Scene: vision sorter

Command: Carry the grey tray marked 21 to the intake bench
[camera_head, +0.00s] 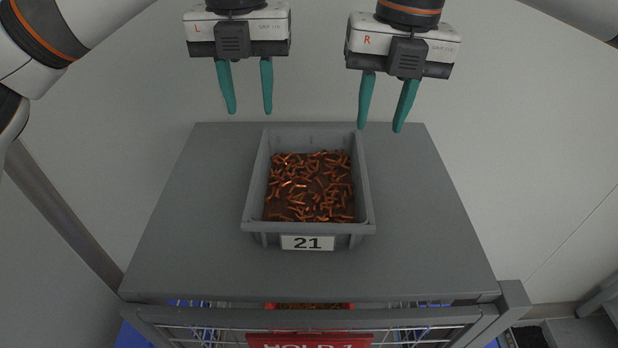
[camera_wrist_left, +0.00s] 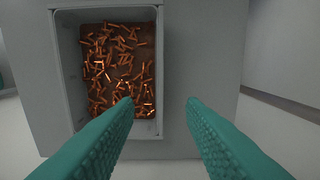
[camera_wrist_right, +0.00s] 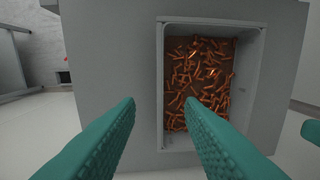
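The grey tray marked 21 (camera_head: 308,228) stands on a grey top surface and holds many small copper-coloured pieces. Its white label with 21 faces the near side. It also shows in the left wrist view (camera_wrist_left: 160,70) and the right wrist view (camera_wrist_right: 160,90). My left gripper (camera_head: 250,110) is open and empty, beyond the tray's far left side. My right gripper (camera_head: 380,128) is open and empty, beyond the tray's far right side. Neither gripper touches the tray. I cannot tell an intake bench in these views.
The grey top surface (camera_head: 420,240) is clear on both sides of the tray. Below its near edge is a wire rack with a red container (camera_head: 310,340) labelled HOLD, partly cut off, and blue items. A pale wall or floor surrounds it.

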